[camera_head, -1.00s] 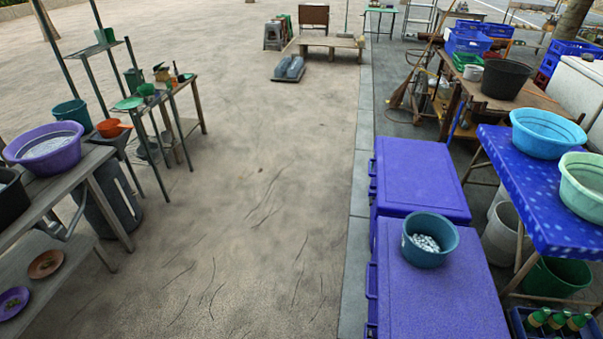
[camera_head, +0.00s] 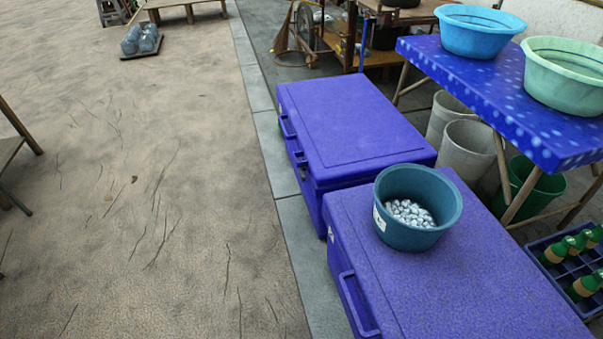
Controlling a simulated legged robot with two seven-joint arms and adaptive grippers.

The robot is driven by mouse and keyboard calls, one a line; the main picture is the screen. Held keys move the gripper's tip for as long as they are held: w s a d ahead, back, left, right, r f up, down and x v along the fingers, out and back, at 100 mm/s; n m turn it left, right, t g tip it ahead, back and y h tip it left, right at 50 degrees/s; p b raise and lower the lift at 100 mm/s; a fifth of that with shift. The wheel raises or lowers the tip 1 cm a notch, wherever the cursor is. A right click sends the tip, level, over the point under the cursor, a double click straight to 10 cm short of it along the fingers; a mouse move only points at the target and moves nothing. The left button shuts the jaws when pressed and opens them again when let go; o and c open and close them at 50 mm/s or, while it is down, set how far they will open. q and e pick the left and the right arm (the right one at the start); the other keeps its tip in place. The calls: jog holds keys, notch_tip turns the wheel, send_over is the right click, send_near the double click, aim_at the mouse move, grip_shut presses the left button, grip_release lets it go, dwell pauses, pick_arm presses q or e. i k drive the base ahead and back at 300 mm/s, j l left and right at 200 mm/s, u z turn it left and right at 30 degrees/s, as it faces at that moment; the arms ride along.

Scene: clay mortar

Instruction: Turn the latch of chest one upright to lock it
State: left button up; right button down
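Two blue-purple chests stand in a row at the right of the head view. The farther chest (camera_head: 350,130) has its lid shut, with handles on its left side and a small dark latch (camera_head: 300,158) at the middle of that side. I cannot tell how the latch is turned. The nearer chest (camera_head: 440,285) is also shut, with a handle (camera_head: 358,305) on its left side. A teal bucket (camera_head: 417,235) with silvery pieces stands on its far end. I cannot tell which is chest one. Neither of my grippers is in view.
A blue table (camera_head: 510,90) with a blue basin (camera_head: 480,30) and a green basin (camera_head: 565,75) stands right of the chests. A bottle crate (camera_head: 560,275) lies at the lower right. The ground (camera_head: 150,220) left of the chests is open.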

aim_at(300, 171)
jog(key=i+j, duration=0.35)
jog(key=i+j+z, duration=0.1)
jog(key=i+j, duration=0.65)
jog(key=j, duration=0.25)
jog(key=i+j, duration=0.35)
jog(key=i+j+z, duration=0.1)
jog(key=i+j, duration=0.25)
jog(key=j, duration=0.2)
jog(key=i+j, duration=0.35)
jog(key=j, duration=0.15)
